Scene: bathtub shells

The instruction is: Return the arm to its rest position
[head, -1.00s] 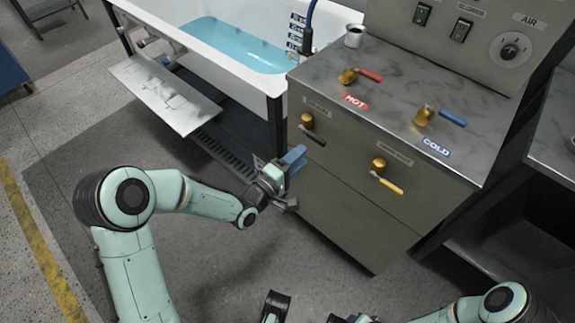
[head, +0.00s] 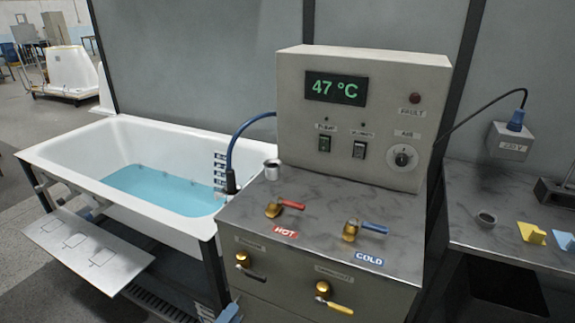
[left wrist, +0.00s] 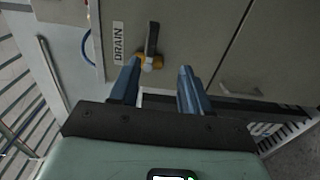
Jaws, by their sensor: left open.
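Only a blue fingertip of my left gripper (head: 229,313) shows at the bottom edge of the head view, below the drain valve (head: 243,258). In the left wrist view my left gripper (left wrist: 159,66) is open with two blue fingers apart and nothing between them. The brass drain valve with its black handle (left wrist: 151,40) lies ahead of the fingertips, beside the DRAIN label (left wrist: 118,43). I cannot tell the exact gap between fingers and valve. My right gripper is not in view.
The tub (head: 130,137) holds water. The display (head: 336,89) reads 47 °C.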

